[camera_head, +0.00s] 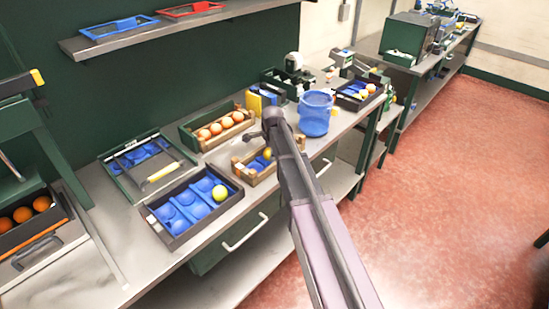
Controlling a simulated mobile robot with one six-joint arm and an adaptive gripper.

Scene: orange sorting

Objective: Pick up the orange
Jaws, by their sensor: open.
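Several round orange fruits stand out in the head view. Some (22,214) lie in a dark box (62,222) at the far left. A row of paler orange fruits (216,128) sits in a wooden crate (188,141) on the bench. One more round fruit (267,153) shows in a small wooden crate (238,171) partly hidden by my arm. A yellow fruit (220,193) lies in a black tray with blue cups. My gripper (254,136) is small and dark at the arm's end, above the small crate, open, holding nothing visible. The wrist hides part of it.
The grey bench (115,205) carries a black tray (205,222), a green tray with tools (118,165), a blue bucket (316,112) right of my wrist and another fruit tray (345,101). A shelf (140,33) overhangs the back. Red floor (450,200) is clear at right.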

